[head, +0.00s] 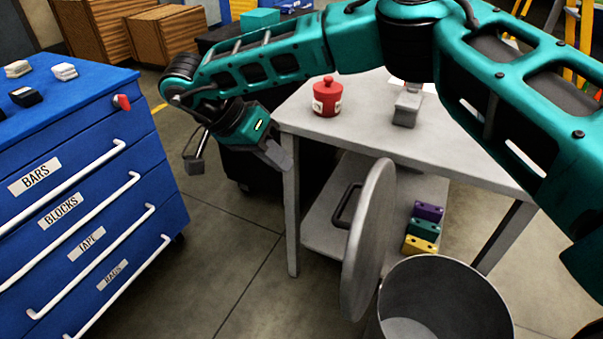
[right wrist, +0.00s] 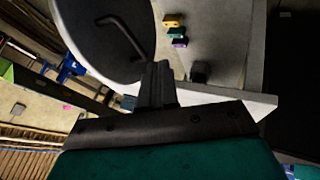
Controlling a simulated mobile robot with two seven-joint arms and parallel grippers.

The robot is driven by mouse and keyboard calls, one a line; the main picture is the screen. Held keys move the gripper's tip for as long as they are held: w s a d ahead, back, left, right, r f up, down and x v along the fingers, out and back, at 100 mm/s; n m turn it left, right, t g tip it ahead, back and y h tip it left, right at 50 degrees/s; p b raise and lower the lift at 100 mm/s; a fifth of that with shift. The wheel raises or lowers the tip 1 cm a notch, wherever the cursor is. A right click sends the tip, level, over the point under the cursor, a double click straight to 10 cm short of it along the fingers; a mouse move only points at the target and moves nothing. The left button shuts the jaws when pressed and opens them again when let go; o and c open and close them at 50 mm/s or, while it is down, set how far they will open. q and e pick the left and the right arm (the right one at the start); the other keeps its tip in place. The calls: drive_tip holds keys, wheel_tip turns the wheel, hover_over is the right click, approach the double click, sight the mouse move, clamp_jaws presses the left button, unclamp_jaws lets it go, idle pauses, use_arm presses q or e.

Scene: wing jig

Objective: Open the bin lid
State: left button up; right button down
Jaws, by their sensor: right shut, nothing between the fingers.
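The grey round bin (head: 445,300) stands at the lower right with its mouth uncovered, and I see down inside it. Its round grey lid (head: 372,240) stands up on edge at the left side of the bin. The lid's dark handle (head: 345,205) faces left, and lid (right wrist: 95,35) and handle (right wrist: 125,35) also show in the right wrist view. My right gripper (head: 279,157) is shut and empty, up and left of the handle, apart from it. Its closed fingers (right wrist: 158,85) show in the right wrist view. My left gripper is out of view.
A grey table (head: 370,125) behind the lid carries a red jar (head: 327,98) and a grey object (head: 408,103). Purple, teal and yellow blocks (head: 423,229) lie on its lower shelf. A blue drawer cabinet (head: 90,190) stands left, with bare floor between.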

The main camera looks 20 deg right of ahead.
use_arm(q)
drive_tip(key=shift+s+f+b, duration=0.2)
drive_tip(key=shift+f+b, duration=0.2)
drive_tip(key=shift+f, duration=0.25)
use_arm(e)
drive_tip(key=s+d+f, duration=0.4)
drive_tip(key=d+f, duration=0.3)
drive_tip(key=d, duration=0.1)
drive_tip(key=shift+f, duration=0.2)
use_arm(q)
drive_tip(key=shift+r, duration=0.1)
use_arm(e)
drive_tip(key=shift+r, duration=0.1)
